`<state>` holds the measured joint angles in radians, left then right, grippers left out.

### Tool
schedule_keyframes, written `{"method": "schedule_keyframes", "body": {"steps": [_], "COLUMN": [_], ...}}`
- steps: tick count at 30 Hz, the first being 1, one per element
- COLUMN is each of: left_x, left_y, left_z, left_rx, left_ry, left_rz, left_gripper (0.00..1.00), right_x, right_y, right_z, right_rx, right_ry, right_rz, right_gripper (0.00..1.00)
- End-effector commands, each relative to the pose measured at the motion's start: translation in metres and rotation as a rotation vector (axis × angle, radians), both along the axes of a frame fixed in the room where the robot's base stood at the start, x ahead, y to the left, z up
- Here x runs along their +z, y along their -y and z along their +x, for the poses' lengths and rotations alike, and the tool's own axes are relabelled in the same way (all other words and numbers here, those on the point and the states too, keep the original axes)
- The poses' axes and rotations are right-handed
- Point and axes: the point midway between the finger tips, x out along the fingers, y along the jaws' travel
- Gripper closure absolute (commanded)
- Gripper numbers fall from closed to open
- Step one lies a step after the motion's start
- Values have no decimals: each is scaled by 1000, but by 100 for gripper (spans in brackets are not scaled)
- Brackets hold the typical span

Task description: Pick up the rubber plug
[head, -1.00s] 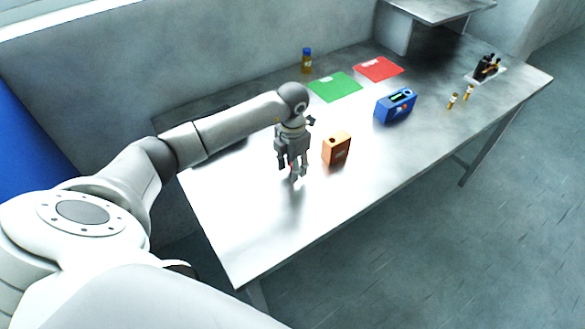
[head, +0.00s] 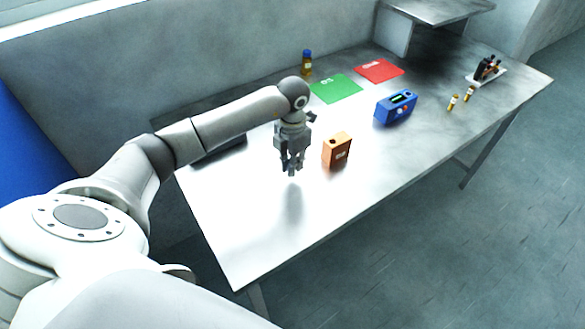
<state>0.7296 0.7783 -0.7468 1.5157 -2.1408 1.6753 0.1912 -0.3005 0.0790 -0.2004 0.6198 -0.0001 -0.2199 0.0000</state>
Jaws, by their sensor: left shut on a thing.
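My left gripper (head: 292,169) points down over the bare left part of the steel table, just left of the orange box. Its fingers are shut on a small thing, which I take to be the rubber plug. The fingers hide nearly all of it, so its shape and colour cannot be told. The fingertips appear slightly above the tabletop, with a dark reflection below them. My right gripper is not in view.
On the steel table (head: 250,225), the orange box (head: 337,150) stands close right of the gripper. Farther off are a blue device (head: 396,107), green mat (head: 336,88), red mat (head: 379,70), brown bottle (head: 306,64), small vials (head: 453,103) and a rack (head: 486,72). The front left is clear.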

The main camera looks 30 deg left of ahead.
Motion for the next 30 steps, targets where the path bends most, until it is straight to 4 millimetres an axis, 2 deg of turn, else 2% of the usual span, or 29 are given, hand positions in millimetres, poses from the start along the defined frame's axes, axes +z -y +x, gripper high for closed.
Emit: {"method": "schedule_keyframes", "body": {"steps": [3,11,15,19,24,30], "left_x": [18,77,91,104,112,115], "left_y": [3,58,93,117,133,139], "left_z": [2,-6,-11,-14,-17,-18], "left_rx": [-3,-7,-7,-3,0,1], "left_ry": [8,8,6,4,2,0], "left_rz": [0,0,-1,0,1,1], "left_gripper": [100,100,100,100,100,100], "right_x": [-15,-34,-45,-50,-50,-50], "right_y": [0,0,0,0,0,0], "right_z": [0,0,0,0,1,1], "right_rx": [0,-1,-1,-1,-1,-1], "right_ry": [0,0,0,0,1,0], "right_rz": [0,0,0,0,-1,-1], "right_gripper": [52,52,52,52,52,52]}}
